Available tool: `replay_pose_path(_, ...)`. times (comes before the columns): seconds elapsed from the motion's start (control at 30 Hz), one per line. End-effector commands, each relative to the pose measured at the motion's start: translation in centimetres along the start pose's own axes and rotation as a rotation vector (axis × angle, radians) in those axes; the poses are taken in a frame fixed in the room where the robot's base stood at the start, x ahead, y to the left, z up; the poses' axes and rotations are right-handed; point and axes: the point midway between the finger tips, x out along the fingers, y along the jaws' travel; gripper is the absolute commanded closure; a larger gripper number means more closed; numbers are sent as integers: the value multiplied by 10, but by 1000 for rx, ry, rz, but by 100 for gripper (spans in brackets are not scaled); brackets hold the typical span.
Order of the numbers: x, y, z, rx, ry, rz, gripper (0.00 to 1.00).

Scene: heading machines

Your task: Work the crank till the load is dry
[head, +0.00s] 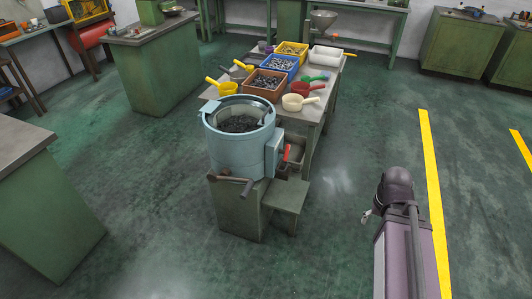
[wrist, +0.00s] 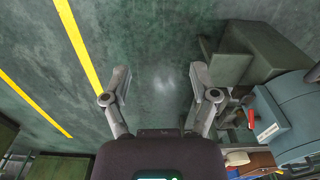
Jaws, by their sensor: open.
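The pale blue drum machine (head: 238,150) stands on a green pedestal in the middle of the head view, with its top open. A load of small dark metal parts (head: 240,124) lies inside; I cannot tell whether it is wet. A crank (head: 234,181) with a dark grip sits low on its front. A red-handled lever (head: 287,153) is on its right side and also shows in the wrist view (wrist: 251,118). The drum (wrist: 292,105) is at the right of the wrist view. My gripper (wrist: 160,97) is open and empty above bare floor, apart from the machine.
A green step-like stand (head: 286,195) adjoins the pedestal. Behind, a table (head: 318,125) carries bins of parts, scoops and a white tub. A bench corner (head: 20,145) is at left. Open floor with a yellow line (head: 432,180) lies to the right.

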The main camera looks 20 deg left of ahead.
Motion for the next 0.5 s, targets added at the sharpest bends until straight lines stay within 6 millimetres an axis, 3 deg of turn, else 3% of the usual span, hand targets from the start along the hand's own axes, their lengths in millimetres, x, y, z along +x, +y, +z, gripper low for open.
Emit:
replay_pose_path(0.27, 26, -22, -13, -12, 17, -79, 24)
replay_pose_path(0.5, 62, -61, -34, -29, 44, -225, 24)
